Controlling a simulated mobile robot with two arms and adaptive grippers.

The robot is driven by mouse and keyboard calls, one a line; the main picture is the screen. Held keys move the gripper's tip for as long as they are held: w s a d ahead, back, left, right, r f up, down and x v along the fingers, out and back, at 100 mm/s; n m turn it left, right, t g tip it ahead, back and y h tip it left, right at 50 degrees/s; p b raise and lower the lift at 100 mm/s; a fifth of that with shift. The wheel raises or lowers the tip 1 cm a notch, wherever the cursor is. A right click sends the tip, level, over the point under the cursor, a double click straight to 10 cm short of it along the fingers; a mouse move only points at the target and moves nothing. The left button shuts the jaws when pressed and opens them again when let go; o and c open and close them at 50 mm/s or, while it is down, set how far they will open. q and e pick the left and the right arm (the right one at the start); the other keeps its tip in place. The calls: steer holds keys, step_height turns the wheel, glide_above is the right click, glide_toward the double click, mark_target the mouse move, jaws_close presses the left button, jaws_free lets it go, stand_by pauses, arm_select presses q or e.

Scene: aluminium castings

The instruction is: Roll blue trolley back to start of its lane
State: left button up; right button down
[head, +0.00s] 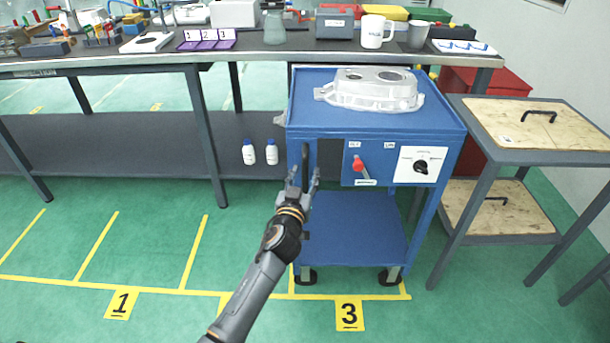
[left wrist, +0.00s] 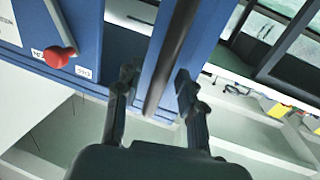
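The blue trolley (head: 352,232) stands in the lane by the floor sign 3 (head: 349,314), its front wheels near the yellow front line. A silver casting (head: 372,92) lies on its top. A dark upright handle (head: 305,158) is on its left front post; it also shows in the left wrist view (left wrist: 175,42). My left gripper (head: 304,178) is at the lower part of this handle. In the left wrist view my left gripper (left wrist: 157,88) has its fingers apart, one on each side of the handle, with gaps visible. My right gripper is out of view.
A red lever (head: 359,163) and black knob (head: 421,167) are on the trolley's front panel. A table with wooden boards (head: 543,124) stands close on the right. A long workbench (head: 150,60) is behind left, with two white bottles (head: 260,152) on its lower shelf. Floor toward sign 1 (head: 122,303) is clear.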

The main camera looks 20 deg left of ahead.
arm_select(q)
steer(key=shift+w, duration=0.45)
steer(key=shift+c, duration=0.4)
jaws_close()
